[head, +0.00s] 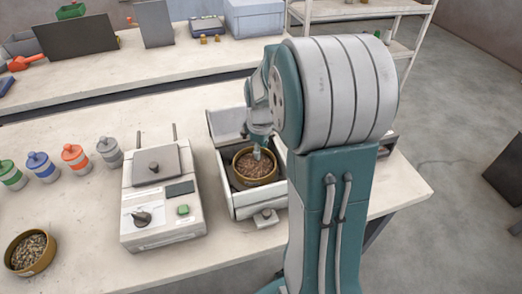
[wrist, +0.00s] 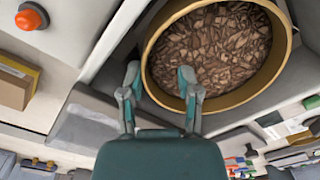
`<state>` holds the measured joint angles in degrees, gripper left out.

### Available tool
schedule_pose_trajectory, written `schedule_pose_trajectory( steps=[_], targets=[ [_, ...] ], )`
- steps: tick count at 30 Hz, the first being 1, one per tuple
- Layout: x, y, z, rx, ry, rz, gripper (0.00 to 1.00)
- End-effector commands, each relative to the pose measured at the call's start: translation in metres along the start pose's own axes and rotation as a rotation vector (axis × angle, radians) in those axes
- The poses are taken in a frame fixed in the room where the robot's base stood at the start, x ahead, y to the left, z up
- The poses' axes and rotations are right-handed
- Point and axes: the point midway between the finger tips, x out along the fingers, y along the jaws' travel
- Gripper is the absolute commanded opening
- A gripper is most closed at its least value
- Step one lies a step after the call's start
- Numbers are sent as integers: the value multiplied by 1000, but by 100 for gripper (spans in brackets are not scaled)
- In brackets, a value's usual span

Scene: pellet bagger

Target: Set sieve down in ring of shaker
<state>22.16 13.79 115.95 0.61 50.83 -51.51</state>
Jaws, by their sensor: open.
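A round brass-rimmed sieve (head: 236,170) full of brown chips sits inside an open grey box-shaped unit (head: 243,211), its lid raised at the back. In the wrist view the sieve (wrist: 277,72) fills the upper middle. My gripper (head: 258,148) is over the sieve, pointing down. In the wrist view my gripper (wrist: 159,73) is open, with its two fingers either side of the near rim; whether they touch it I cannot tell. Any ring under the sieve is hidden. I cannot tell for sure which unit is the shaker.
A grey machine (head: 163,222) with two upright rods, a dial and a green button stands left of the open unit. Several coloured-lid jars (head: 75,158) and another brass bowl of pellets (head: 30,252) are further left. A back bench (head: 150,62) holds boxes.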

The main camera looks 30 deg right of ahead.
Motion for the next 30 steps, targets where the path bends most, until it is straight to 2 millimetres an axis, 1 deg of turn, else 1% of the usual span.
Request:
schedule_pose_trajectory(
  steps=[2, 5, 8, 15, 18, 21, 25, 28, 29, 30],
  targets=[
    [-2, 0, 0, 0, 1, 0, 43],
    [-10, 1, 0, 1, 3, 3, 43],
    [-26, 1, 0, 0, 4, 4, 43],
    [-77, 1, 0, 0, 3, 4, 43],
    [-96, 1, 0, 0, 3, 4, 43],
    [-109, 1, 0, 0, 2, 2, 43],
    [-119, 0, 0, 1, 1, 1, 43],
    [-125, -8, 0, 13, 10, 13, 43],
    [-128, -14, 0, 21, 18, 22, 43],
    [-133, -24, 0, 37, 30, 35, 43]
  ],
)
